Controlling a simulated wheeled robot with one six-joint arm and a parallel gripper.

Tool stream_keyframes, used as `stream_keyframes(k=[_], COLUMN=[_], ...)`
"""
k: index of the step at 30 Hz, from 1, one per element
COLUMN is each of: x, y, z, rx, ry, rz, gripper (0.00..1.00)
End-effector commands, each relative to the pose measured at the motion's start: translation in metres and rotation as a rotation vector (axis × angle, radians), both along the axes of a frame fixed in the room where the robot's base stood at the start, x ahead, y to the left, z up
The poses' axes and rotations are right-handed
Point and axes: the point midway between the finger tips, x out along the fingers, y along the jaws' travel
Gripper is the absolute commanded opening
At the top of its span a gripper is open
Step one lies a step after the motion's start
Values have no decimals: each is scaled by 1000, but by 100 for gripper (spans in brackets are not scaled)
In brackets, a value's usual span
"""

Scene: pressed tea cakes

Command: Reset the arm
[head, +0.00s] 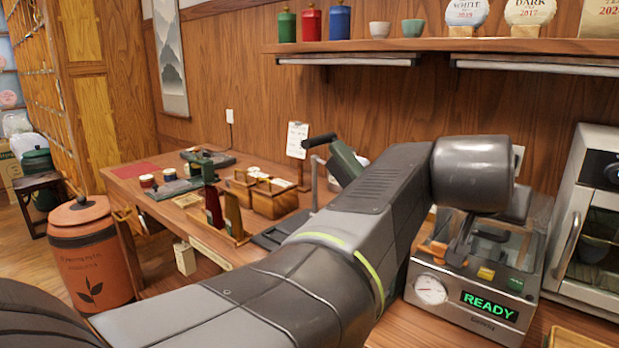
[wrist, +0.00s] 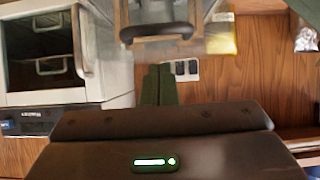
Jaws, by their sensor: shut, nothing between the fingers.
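My arm crosses the head view from the bottom left to a dark rounded joint at right. My gripper (wrist: 158,68) shows in the wrist view as two dark green fingers, close together and empty, beyond a dark body with a green light. In the head view the fingers are not clearly visible. The arm's end is above or in front of a metal machine (head: 463,310) with a gauge and a READY display. The machine's dark handle (wrist: 157,33) shows at the top of the wrist view, which looks upside down.
A glass-fronted cabinet (head: 589,225) stands right of the machine. A shelf (head: 400,46) with tins, cups and round cakes runs above. A wooden table (head: 210,238) with small boxes and trays lies behind the arm. An orange canister (head: 92,262) stands at left.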

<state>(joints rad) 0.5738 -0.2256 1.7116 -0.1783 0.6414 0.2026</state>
Motion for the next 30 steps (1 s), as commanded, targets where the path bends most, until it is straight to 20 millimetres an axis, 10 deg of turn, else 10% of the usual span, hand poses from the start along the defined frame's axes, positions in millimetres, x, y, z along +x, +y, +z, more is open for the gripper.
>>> stream_keyframes(k=[19,30], x=[-9,0], y=[5,0], z=[-31,3], rx=[10,3], ry=[10,3], rz=[-4,-1], gripper=[0,0])
